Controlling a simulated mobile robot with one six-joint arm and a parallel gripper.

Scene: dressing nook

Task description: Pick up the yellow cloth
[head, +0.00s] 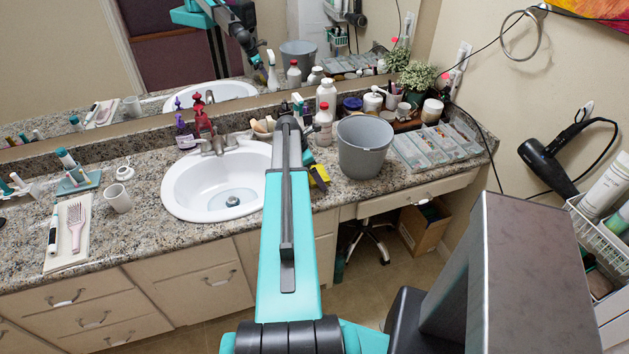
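A small yellow patch (319,174), which looks like part of the yellow cloth, shows at the counter's front edge, just right of my arm. My arm and a dark part cover the rest of it. My arm reaches forward over the counter between the sink and the grey bucket. My gripper's fingers are hidden or too small at the arm's far end, so I cannot tell whether they are open or shut. The mirror shows my arm end only small, with no clear view of the fingers.
A grey bucket (365,147) stands right of my arm, with white bottles (326,94) behind it. The white sink (217,182) is on the left. A clear divided tray (431,147) lies at right. A white cup (118,198) stands on the open left counter.

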